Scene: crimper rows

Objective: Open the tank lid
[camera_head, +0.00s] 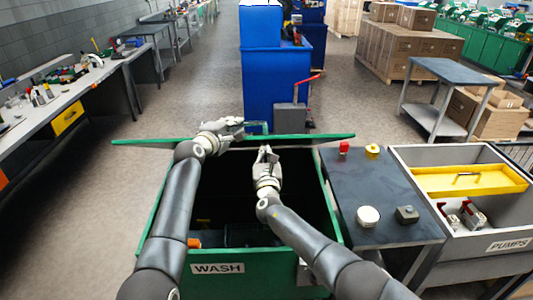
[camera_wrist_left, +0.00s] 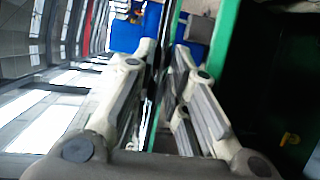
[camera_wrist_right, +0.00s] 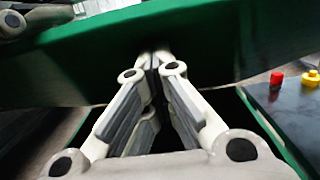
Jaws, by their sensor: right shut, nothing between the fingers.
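The green tank lid (camera_head: 310,136) stands raised at the far side of the WASH tank (camera_head: 165,262), seen nearly edge-on, and the dark inside of the tank is exposed. My left gripper (camera_head: 240,126) is at the lid's upper edge, near a small green handle. In the left wrist view its fingers (camera_wrist_left: 165,50) lie on either side of a thin strip; whether they press on it is unclear. My right gripper (camera_head: 267,152) is shut and empty over the tank opening. In the right wrist view its tips (camera_wrist_right: 154,58) are close to or touching the lid's face (camera_wrist_right: 220,50).
A dark side table (camera_head: 385,195) with a red button, a yellow button and small parts stands right of the tank. Beyond it is a grey PUMPS bin (camera_head: 470,245) with a yellow tray (camera_head: 470,180). A blue cabinet (camera_head: 275,75) stands behind the lid. A workbench (camera_head: 60,110) is at left.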

